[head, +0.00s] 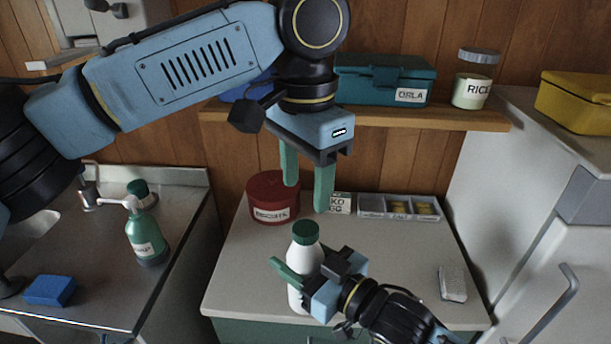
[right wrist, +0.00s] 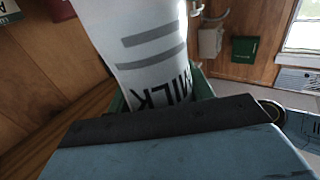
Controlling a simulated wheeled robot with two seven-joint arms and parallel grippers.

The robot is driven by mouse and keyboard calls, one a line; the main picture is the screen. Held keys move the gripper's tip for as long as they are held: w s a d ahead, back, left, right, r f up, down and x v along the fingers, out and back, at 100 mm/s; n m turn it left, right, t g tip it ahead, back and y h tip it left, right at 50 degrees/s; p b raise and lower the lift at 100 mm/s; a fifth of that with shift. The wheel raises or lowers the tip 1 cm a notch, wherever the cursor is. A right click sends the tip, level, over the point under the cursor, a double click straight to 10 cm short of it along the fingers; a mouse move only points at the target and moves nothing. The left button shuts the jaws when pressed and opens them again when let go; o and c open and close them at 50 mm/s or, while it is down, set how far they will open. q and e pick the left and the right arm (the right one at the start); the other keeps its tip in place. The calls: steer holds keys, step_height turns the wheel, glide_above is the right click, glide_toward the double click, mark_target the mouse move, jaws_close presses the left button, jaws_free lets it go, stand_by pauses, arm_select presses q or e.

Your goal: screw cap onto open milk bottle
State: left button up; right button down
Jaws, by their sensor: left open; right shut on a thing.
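The white milk bottle (head: 303,262) stands upright on the counter in the head view, with a green cap (head: 305,232) on its top. I cannot tell how tightly the cap sits. My right gripper (head: 296,279) is shut on the bottle's body from the front right and hides part of it. In the right wrist view the bottle (right wrist: 135,45) fills the upper middle, with its MILK lettering showing. My left gripper (head: 306,198) is open and empty, its green fingers pointing down above the cap and apart from it.
Behind the bottle are a red tin (head: 273,200) and a divided grey tray (head: 398,207). A light block (head: 452,283) lies at the counter's right. A green soap bottle (head: 146,235) and blue sponge (head: 50,290) are left by the sink. A shelf (head: 440,117) runs behind my left gripper.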

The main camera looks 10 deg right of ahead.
mark_target(305, 228)
arm_select(q)
steer(key=shift+r+n, duration=0.3)
steer(key=shift+n, duration=0.1)
steer(key=shift+f, duration=4.05)
steer(key=c, duration=1)
steer(key=o, duration=1.2)
steer(key=shift+c, duration=0.2)
steer(key=shift+r, duration=0.1)
